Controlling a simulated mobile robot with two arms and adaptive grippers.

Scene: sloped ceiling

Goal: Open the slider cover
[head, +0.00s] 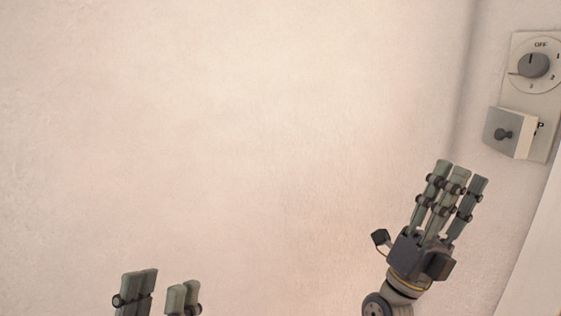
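A rotary dial (533,65) marked OFF and numbers sits above the cover on the same panel. A pale wall (250,120) fills most of the view and is bare. A wall corner runs left of the panel. A white surface (535,260) is at the lower right.

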